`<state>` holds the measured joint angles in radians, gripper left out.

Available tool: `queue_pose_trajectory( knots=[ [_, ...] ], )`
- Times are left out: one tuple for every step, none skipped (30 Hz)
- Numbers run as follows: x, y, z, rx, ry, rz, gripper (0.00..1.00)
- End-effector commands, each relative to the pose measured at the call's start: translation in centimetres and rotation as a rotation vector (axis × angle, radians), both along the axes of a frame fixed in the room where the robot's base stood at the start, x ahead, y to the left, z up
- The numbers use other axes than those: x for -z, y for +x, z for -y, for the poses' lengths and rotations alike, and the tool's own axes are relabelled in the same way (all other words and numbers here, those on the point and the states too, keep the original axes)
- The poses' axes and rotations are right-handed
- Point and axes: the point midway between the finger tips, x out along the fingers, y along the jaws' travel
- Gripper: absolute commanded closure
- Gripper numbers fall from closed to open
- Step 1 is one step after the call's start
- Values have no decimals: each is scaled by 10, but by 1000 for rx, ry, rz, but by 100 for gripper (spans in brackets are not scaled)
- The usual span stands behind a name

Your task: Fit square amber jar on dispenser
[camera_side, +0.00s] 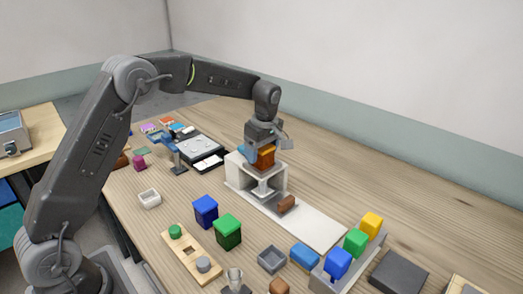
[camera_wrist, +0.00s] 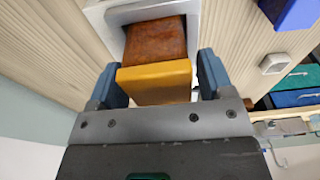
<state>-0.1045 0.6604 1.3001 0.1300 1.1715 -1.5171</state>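The square amber jar (camera_side: 265,158) is at the top of the white dispenser (camera_side: 236,172); whether it is fully seated is hidden. In the wrist view the amber jar (camera_wrist: 155,82) shows a yellow near face and a brown-orange part, which reaches into the white dispenser frame (camera_wrist: 110,18). My gripper (camera_side: 260,150) is around the jar from above. In the wrist view the blue fingers of my gripper (camera_wrist: 160,76) stand either side of the jar, with a narrow gap showing at the right finger.
A brown piece (camera_side: 287,204) lies on the dispenser's white base strip (camera_side: 318,228). Blue and green blocks (camera_side: 228,231), a wooden holed board (camera_side: 190,257) and a grey tray (camera_side: 272,260) stand in front. A rack of coloured blocks (camera_side: 345,262) is at the right.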

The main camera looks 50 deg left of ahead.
Motion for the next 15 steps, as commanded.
queue_pose_trajectory(
  knots=[
    [0,0,0,0,0,0,21],
    [0,0,0,0,0,0,18],
    [0,0,0,0,0,0,15],
    [0,0,0,0,0,0,15],
    [0,0,0,0,0,0,15],
    [0,0,0,0,0,0,15],
    [0,0,0,0,0,0,15],
    [1,0,0,0,0,-2,15],
    [1,0,0,0,0,-2,15],
    [0,0,0,0,0,-2,15],
    [-1,0,0,0,0,-1,15],
    [-3,0,0,0,0,0,15],
    [-6,0,1,0,0,1,15],
    [-9,0,1,0,0,2,15],
    [-14,0,2,0,0,2,15]
  ],
)
